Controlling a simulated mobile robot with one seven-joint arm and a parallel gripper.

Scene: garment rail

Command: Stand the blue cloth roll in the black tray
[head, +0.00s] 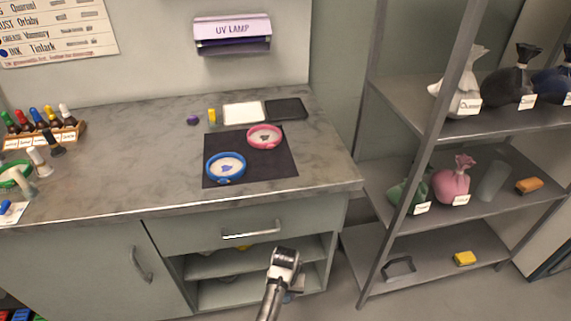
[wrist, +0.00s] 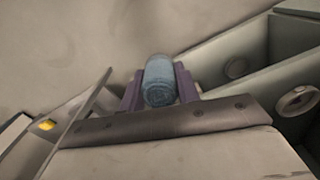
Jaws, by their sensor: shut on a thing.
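The blue cloth roll (wrist: 160,82) is in my gripper (wrist: 160,90) in the wrist view, between two purple fingers, with its spiral end facing the camera. In the head view my gripper (head: 293,285) is low in front of the counter, near the open lower shelves. A small bluish bit beside it may be the roll, mostly hidden by my arm. The black tray (head: 287,109) lies flat at the back right of the counter, beside a white tray (head: 243,113), and looks empty. My gripper is well below and in front of it.
A dark mat (head: 215,145) with a blue ring dish (head: 226,166) and a pink ring dish (head: 265,137) lies in front of the trays. A drawer handle (head: 252,231) juts from the counter front. A metal rack (head: 470,210) with bags stands at right.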

